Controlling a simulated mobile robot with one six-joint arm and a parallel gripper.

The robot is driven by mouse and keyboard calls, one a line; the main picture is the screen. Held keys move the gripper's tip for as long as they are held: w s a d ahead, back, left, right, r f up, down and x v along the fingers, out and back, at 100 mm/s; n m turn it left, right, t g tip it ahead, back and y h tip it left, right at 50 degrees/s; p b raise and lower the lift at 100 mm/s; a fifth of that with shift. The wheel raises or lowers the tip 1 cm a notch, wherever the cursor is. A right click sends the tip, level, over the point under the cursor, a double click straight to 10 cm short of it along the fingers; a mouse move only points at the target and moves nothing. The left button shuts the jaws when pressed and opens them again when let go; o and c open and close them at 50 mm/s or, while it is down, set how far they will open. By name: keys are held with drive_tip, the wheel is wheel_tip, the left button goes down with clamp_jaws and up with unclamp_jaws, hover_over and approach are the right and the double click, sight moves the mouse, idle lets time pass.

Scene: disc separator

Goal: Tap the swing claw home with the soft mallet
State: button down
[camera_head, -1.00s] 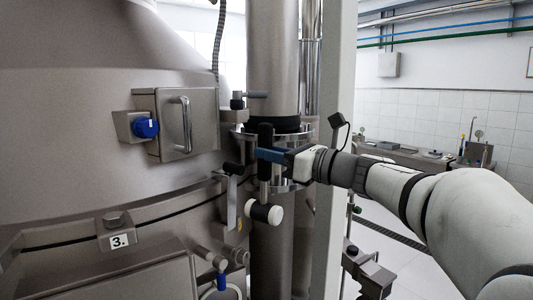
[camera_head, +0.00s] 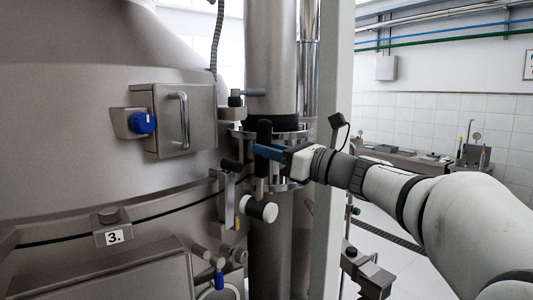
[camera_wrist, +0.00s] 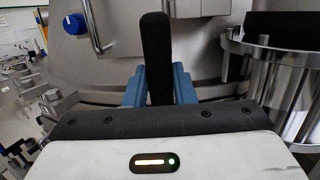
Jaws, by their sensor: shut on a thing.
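My gripper (camera_head: 264,152) is shut on the black handle of the soft mallet, with its blue fingers on both sides of it. The mallet hangs with its white-and-black head (camera_head: 258,208) below the gripper, in front of the steel pipe. In the wrist view the black mallet handle (camera_wrist: 155,58) stands between the blue fingers (camera_wrist: 158,88); the head is hidden there. A flat metal lever (camera_head: 230,195) with a black grip hangs just left of the mallet head. It may be the swing claw, but I cannot tell for sure. Contact between head and lever cannot be made out.
The large steel separator body (camera_head: 90,110) fills the left, with a handled box (camera_head: 185,120) and a blue knob (camera_head: 142,123). A flanged vertical pipe (camera_head: 271,60) stands behind my gripper. Small pipe fittings (camera_head: 218,262) sit below.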

drive_tip(key=f+x, duration=0.1)
drive_tip(key=x, duration=0.3)
drive_tip(key=shift+s+d+r, duration=0.15)
drive_tip(key=shift+s+d, duration=0.35)
drive_tip(key=shift+d, duration=0.3)
drive_tip(key=shift+s+d+r, duration=0.1)
drive_tip(key=shift+s+d, duration=0.35)
drive_tip(key=shift+d, duration=0.35)
drive_tip(key=v, duration=0.3)
drive_tip(key=shift+r, duration=0.15)
